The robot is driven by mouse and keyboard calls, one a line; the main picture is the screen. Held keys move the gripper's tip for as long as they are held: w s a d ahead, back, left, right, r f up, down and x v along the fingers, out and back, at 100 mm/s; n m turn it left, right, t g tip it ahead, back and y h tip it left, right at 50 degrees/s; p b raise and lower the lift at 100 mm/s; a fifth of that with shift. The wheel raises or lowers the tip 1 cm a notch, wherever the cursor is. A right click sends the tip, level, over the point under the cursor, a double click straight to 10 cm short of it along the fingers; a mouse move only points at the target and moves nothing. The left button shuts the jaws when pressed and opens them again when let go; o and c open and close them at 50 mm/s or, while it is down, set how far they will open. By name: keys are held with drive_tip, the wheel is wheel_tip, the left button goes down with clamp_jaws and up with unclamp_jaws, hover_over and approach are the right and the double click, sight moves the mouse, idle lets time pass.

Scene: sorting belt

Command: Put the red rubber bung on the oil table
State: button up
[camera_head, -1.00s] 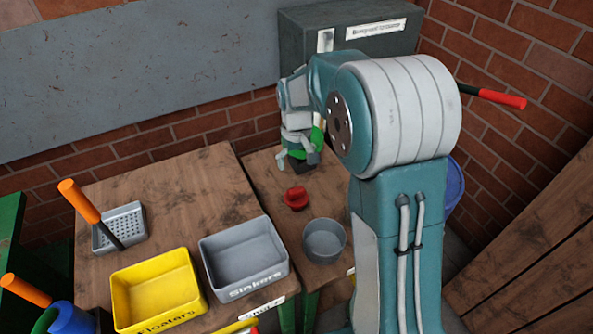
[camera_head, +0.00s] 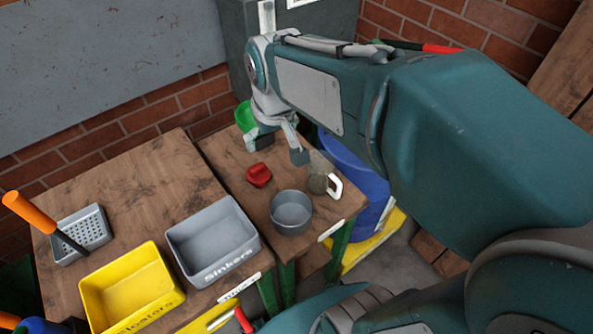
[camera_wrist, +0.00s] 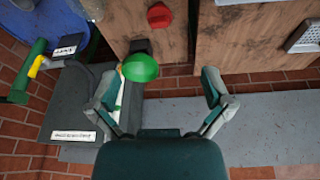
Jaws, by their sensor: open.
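The red bung (camera_head: 259,175) sits on the smaller wooden table (camera_head: 235,180), left of a grey round pot. In the wrist view the red bung (camera_wrist: 159,15) is near the top edge, beyond the fingers. My gripper (camera_head: 275,149) is open and empty, above the back part of this table and a little behind the bung. In the wrist view my gripper (camera_wrist: 160,84) has its two fingers wide apart. I cannot read a label that tells which table is the oil table.
The grey pot (camera_head: 291,213) and a jug with a white handle (camera_head: 334,187) stand near the bung. A green round thing (camera_wrist: 140,68) is near one finger. The larger table holds a grey Sinkers bin (camera_head: 212,241), a yellow bin (camera_head: 130,291) and a perforated tray (camera_head: 84,236).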

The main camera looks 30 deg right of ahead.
drive_tip(key=s+r+m+t, duration=0.1)
drive_tip(key=s+t, duration=0.1)
drive_tip(key=s, duration=0.9)
drive_tip(key=shift+s, duration=0.4)
